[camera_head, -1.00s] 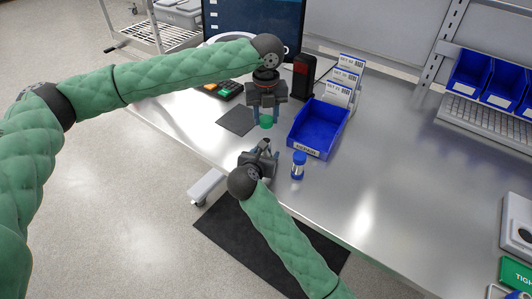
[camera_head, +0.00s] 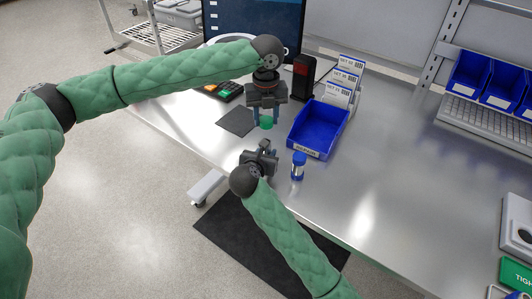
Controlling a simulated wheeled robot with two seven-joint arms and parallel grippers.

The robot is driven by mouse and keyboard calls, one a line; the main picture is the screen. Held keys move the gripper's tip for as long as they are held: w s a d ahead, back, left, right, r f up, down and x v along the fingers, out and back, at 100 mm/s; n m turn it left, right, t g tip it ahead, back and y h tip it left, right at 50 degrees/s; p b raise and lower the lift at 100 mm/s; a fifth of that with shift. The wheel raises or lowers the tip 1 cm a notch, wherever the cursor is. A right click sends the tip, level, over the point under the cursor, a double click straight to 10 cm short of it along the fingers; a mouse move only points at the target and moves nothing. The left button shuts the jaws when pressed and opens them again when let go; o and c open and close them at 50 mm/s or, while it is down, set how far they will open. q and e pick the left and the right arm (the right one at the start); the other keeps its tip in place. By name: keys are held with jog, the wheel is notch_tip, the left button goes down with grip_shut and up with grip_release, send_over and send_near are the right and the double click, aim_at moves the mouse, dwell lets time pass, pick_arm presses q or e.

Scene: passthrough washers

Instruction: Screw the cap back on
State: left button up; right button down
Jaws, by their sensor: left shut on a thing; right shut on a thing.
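My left gripper (camera_head: 266,117) points down above the table near its front edge. It is shut on a small green cap (camera_head: 266,123), which shows between and just below its fingertips. My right gripper (camera_head: 268,147) comes from below, close under and in front of the left one. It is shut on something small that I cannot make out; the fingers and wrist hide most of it. A gap shows between the green cap and the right gripper. A small bottle with a blue cap (camera_head: 299,160) stands upright on the table just right of the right gripper.
A blue bin (camera_head: 312,152) stands right of the grippers, with labelled white boxes (camera_head: 345,82) behind it. A dark mat (camera_head: 237,121) lies left of the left gripper. A monitor (camera_head: 235,22) stands behind. The steel table (camera_head: 400,190) is clear to the right.

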pick_arm(q)
jog(key=shift+f, duration=2.65)
jog(key=shift+f, duration=0.9)
jog(key=shift+f, duration=0.6)
jog(key=m, duration=0.7)
jog(key=shift+s, duration=0.1)
jog(key=m, duration=0.6)
jog(key=shift+d, duration=0.15)
jog(key=shift+s, duration=0.1)
jog(key=o, duration=0.9)
